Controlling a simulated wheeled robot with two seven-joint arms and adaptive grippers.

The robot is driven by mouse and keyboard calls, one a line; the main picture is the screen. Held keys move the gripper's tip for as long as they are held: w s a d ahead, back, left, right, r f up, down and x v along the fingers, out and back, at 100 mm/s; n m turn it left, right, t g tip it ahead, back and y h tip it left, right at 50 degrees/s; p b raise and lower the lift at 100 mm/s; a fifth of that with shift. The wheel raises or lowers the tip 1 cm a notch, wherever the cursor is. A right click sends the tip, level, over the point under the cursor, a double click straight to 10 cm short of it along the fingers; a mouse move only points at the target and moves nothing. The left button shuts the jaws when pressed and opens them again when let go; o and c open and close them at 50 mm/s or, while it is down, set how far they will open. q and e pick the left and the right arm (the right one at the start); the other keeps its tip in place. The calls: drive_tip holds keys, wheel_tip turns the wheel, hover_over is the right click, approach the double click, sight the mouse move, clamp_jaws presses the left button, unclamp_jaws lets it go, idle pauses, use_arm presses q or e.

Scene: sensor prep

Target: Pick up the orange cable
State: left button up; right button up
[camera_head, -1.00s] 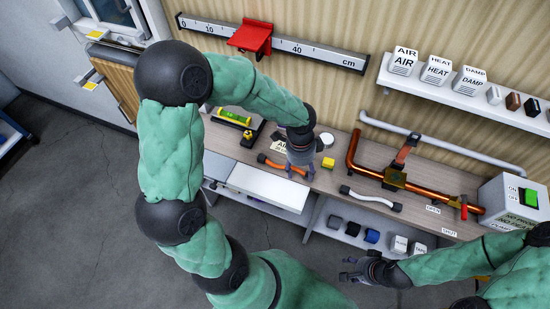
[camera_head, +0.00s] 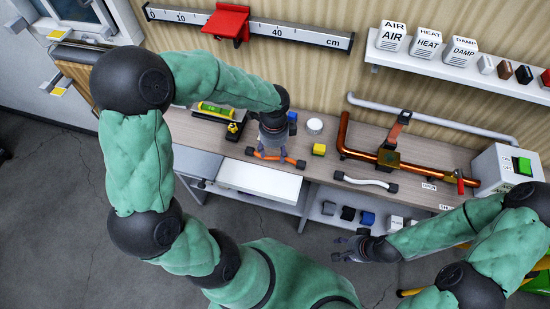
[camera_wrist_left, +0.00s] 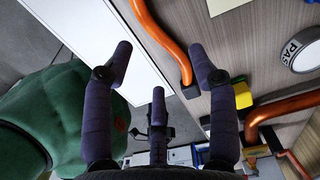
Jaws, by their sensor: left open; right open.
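The orange cable (camera_head: 291,159) lies on the workbench, with a dark plug at each end. My left gripper (camera_head: 273,153) points down at it and partly covers its middle in the head view. In the left wrist view the cable (camera_wrist_left: 158,35) runs between the open, empty fingers of my left gripper (camera_wrist_left: 161,55), its dark end near the right finger. Whether the fingers touch it, I cannot tell. My right gripper (camera_head: 345,248) is open and empty, out in front of the bench.
A yellow block (camera_head: 319,149) and a white round piece (camera_head: 314,126) sit close right of the left gripper. A white cable (camera_head: 365,181) and a copper pipe (camera_head: 420,169) lie further right. A white panel (camera_head: 260,180) is in front. The wall shelf (camera_head: 455,72) is above.

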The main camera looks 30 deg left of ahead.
sight(275, 158)
use_arm(q)
wheel_tip(275, 158, down, 5)
drive_tip(key=shift+w+r+b, duration=0.15)
drive_tip(key=shift+b, duration=0.65)
clamp_jaws()
drive_tip(key=shift+r, duration=0.2)
